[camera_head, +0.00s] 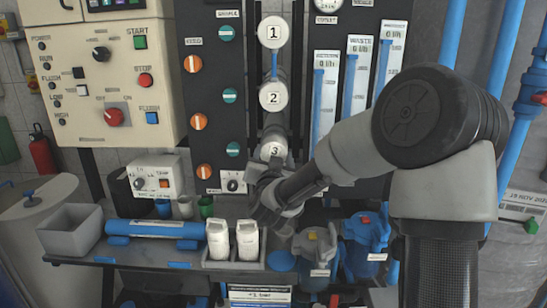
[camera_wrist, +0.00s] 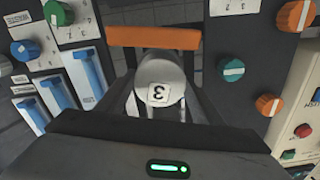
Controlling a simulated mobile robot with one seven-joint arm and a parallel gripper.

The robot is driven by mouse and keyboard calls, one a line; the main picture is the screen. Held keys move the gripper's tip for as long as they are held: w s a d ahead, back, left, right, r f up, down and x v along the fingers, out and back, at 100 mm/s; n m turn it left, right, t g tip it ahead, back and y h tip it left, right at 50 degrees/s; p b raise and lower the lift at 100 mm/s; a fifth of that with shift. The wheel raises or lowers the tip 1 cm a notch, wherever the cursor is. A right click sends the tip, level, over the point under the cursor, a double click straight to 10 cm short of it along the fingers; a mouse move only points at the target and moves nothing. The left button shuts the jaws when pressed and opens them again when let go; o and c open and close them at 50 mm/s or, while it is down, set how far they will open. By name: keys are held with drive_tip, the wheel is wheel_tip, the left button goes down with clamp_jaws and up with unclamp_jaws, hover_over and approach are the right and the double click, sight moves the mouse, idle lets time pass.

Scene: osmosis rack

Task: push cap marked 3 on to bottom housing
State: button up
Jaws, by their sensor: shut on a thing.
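The cap marked 3 (camera_head: 274,150) is a round, light grey cap with a white number label, at the bottom of the column of caps in the head view. In the wrist view the cap (camera_wrist: 160,82) is upside down, between the dark fingers of my gripper (camera_wrist: 162,100). My gripper (camera_head: 262,178) is shut on it, just below its label in the head view. The bottom housing (camera_head: 272,132) shows as a grey cylinder behind the cap. Whether the cap is seated on it or apart cannot be told.
Caps marked 1 (camera_head: 273,32) and 2 (camera_head: 273,96) are above. An orange bar (camera_wrist: 153,38) crosses beyond the cap in the wrist view. Knob panels (camera_head: 212,90) and flow tubes (camera_head: 355,80) flank the column. White bottles (camera_head: 218,240) and a grey bin (camera_head: 70,230) stand on the bench.

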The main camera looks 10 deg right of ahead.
drive_tip(key=shift+w, duration=0.2)
drive_tip(key=o, duration=1.2)
drive_tip(key=shift+c, duration=0.2)
